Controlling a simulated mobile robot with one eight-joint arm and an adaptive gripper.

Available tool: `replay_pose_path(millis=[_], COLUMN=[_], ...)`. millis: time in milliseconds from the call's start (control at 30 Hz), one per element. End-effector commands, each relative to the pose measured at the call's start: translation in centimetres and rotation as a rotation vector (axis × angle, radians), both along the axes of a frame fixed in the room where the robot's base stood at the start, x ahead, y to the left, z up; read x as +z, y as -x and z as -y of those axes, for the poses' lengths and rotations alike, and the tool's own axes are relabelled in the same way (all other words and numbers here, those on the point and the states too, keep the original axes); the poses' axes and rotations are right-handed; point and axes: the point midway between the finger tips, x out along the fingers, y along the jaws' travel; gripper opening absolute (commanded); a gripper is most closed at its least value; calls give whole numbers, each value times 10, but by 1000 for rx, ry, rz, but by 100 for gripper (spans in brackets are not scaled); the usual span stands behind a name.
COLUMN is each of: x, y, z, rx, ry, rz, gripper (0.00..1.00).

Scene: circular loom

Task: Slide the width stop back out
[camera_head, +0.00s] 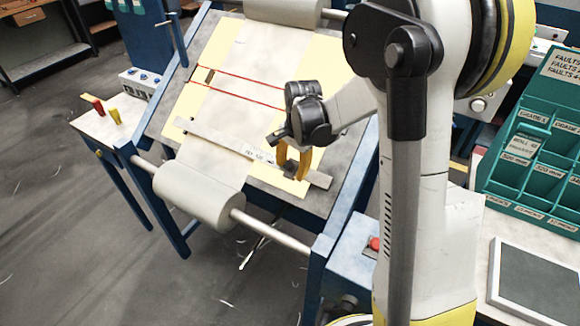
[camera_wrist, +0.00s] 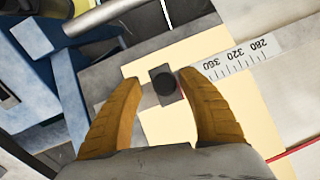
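The right finger is close to the block, and a wider gap shows on the left; contact cannot be told.
The inspection table (camera_head: 255,45) has a cream panel with white web and red lines (camera_head: 240,88). A large roll (camera_head: 200,193) lies along its front edge. Blue frame parts (camera_wrist: 45,85) show left in the wrist view. A green sorting rack (camera_head: 540,150) stands right.

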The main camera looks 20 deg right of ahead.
Motion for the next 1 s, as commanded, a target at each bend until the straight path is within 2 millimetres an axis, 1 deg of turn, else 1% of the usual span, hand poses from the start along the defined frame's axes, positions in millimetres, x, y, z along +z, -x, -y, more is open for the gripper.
replay_pose_path(millis=[167, 267, 367, 600, 700, 833, 1000], x=[1, 7, 22, 76, 95, 111, 119], y=[-1, 0, 2, 9, 11, 13, 14], z=[-1, 0, 1, 4, 5, 6, 7], rx=[1, 1, 0, 0, 0, 0, 0], ry=[-1, -1, -1, 0, 0, 0, 0], rz=[2, 2, 2, 1, 1, 1, 1], gripper=[48, 48, 48, 48, 48, 48, 48])
